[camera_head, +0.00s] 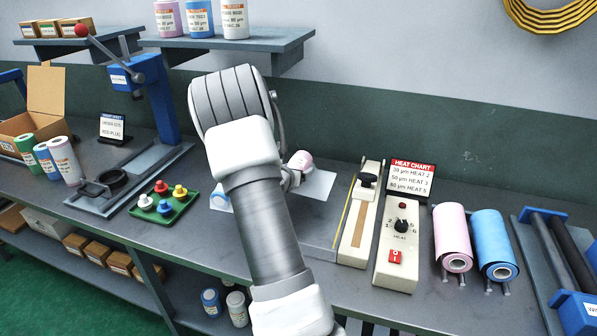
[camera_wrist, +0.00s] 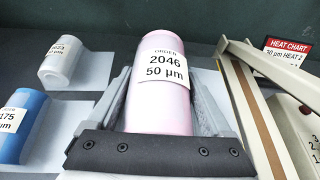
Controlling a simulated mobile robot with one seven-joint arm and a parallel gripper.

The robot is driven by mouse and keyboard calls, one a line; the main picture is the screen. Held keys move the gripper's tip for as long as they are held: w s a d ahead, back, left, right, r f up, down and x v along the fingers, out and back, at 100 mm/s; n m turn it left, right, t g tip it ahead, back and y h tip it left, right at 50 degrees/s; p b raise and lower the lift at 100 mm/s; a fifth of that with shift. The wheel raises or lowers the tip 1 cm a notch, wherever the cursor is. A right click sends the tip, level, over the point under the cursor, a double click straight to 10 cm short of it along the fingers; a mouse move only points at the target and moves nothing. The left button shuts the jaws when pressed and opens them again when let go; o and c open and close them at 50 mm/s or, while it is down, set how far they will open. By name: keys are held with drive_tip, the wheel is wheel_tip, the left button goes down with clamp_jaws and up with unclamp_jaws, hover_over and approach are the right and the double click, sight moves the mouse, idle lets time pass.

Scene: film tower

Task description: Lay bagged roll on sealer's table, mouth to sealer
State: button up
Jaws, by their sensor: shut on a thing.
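The pink roll (camera_wrist: 165,62), labelled "ORDER 2046 50 µm", stands between the fingers of my gripper (camera_wrist: 163,100) in the wrist view. My gripper is shut on it. In the head view, my arm hides most of the gripper (camera_head: 291,180), and only the top of the pink roll (camera_head: 300,160) shows. A pale sheet (camera_head: 320,186) lies beside it; I cannot tell the bag or its mouth. The cream sealer (camera_head: 352,235) is to the right, its arm raised. A grey plate (camera_head: 322,228), apparently its table, lies at its left.
A heat control box (camera_head: 396,248) and heat chart (camera_head: 410,177) stand right of the sealer. Pink (camera_head: 452,236) and blue (camera_head: 493,243) film rolls are farther right. A white roll (camera_wrist: 64,66) and a blue roll (camera_wrist: 20,122) are left of my gripper.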

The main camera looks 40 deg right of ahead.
drive_tip(key=shift+f+b, duration=1.6)
drive_tip(key=shift+f, duration=1.25)
drive_tip(key=shift+s+d+b, duration=0.1)
drive_tip(key=shift+b, duration=0.2)
drive_tip(key=shift+f+b, duration=0.3)
drive_tip(key=shift+b, duration=0.75)
drive_tip(key=shift+r+b, duration=0.2)
drive_tip(key=shift+b, duration=1.05)
idle(2.5)
